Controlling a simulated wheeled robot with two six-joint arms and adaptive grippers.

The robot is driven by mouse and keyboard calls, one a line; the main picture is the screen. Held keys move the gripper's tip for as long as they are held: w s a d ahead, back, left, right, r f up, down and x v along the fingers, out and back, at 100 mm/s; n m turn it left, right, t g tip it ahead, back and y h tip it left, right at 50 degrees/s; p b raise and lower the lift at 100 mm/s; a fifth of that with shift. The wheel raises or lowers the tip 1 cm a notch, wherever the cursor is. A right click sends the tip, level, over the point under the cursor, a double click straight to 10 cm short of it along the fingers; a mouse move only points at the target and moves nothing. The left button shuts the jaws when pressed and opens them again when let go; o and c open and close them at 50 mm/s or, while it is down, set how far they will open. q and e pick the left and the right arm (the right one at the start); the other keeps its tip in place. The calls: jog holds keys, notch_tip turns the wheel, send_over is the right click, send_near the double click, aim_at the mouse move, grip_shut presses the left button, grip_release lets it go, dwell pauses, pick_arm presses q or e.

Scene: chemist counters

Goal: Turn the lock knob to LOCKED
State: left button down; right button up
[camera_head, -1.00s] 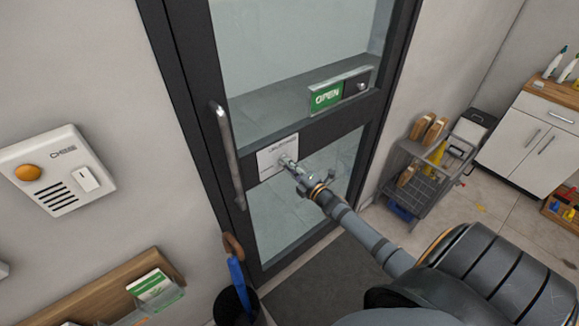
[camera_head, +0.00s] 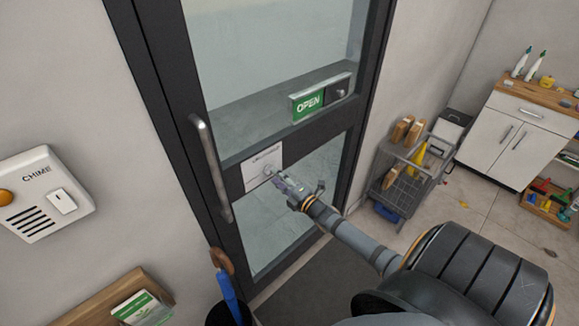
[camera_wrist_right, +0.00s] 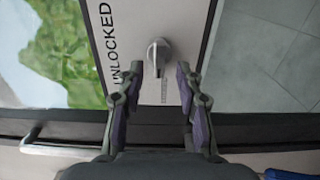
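The lock knob (camera_wrist_right: 158,54) is a small grey metal knob on a white plate (camera_wrist_right: 184,30) on the door. The word UNLOCKED reads along the plate beside the knob in the right wrist view. In the head view the plate (camera_head: 254,171) sits right of the door handle, and the knob (camera_head: 268,171) shows just past my right fingertips. My right gripper (camera_wrist_right: 158,88) is open, its two fingers apart, with the knob ahead between the fingertip lines; it is not closed on it. It also shows in the head view (camera_head: 281,181). My left gripper is not in view.
The dark-framed glass door has a vertical handle (camera_head: 212,168) left of the plate and a green OPEN sign (camera_head: 309,103) above. A chime box (camera_head: 44,193) hangs on the left wall. A wire cart (camera_head: 402,172) and white cabinet (camera_head: 516,136) stand right.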

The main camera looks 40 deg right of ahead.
jog(key=s, duration=1)
jog(key=shift+d, duration=0.4)
jog(key=s+d+f+m+g+h+b, duration=0.15)
jog(key=s+f+m+g, duration=0.3)
jog(key=f, duration=0.95)
jog(key=s+d+f+m+g+h+b, duration=0.1)
jog(key=s+d+f+m+g+h, duration=0.3)
jog(key=f, duration=1)
jog(key=s+a+f+m+g+y, duration=0.1)
jog(key=s+a+f+m+g, duration=0.1)
jog(key=s+a+f, duration=0.3)
jog(key=s+a+f+m+g+y+b, duration=0.1)
jog(key=s+a+f+m+g, duration=0.2)
jog(key=s+f, duration=0.6)
jog(key=s+a+f+m+g+y, duration=0.1)
jog(key=s+a+f+m+g, duration=0.2)
jog(key=s, duration=1.1)
jog(key=a+f+m, duration=0.2)
jog(key=a+f, duration=0.2)
jog(key=shift+s, duration=0.15)
jog(key=shift+a+y, duration=0.1)
jog(key=shift+y, duration=0.15)
